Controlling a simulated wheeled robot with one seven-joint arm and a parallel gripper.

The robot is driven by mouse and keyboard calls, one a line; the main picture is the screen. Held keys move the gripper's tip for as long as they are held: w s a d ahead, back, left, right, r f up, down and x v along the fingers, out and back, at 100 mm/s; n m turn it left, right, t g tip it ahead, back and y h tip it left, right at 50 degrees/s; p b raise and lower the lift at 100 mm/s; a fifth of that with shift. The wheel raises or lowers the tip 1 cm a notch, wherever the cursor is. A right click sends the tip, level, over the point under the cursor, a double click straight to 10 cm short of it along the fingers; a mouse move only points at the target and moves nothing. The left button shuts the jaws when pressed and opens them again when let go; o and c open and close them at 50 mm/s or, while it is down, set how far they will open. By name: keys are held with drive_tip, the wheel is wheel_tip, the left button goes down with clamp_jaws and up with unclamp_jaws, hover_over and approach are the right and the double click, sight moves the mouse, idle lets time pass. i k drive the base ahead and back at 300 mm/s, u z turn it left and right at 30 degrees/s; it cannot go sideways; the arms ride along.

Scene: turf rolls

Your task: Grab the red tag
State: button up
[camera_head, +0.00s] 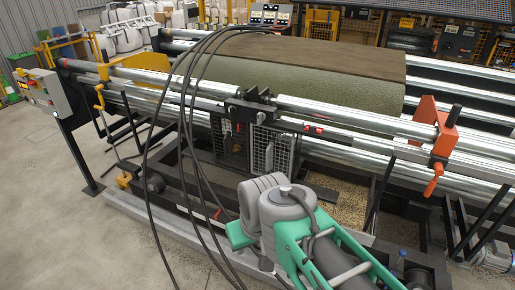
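A small bright red piece (318,129) shows at the right end of a dark flat bar, in front of the shiny rollers. A second thin red piece (217,213) is low on the machine's frame, left of my arm. Both are too small for me to tell which one is the red tag. My grey and green arm rises from the bottom, below and right of the mesh guard. I cannot make out my gripper's fingers.
Long metal rollers (350,113) cross the view, with a green and brown turf roll (300,75) behind them. Black cables (186,120) loop down left of my arm. An orange clamp (426,125) stands at right. A control box (45,92) stands at left, beside open concrete floor.

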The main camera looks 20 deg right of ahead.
sight(311, 129)
drive_tip(key=u, duration=1)
drive_tip(key=i, duration=1.05)
drive_tip(key=z, duration=1.2)
drive_tip(key=i, duration=0.75)
drive_tip(key=z, duration=0.85)
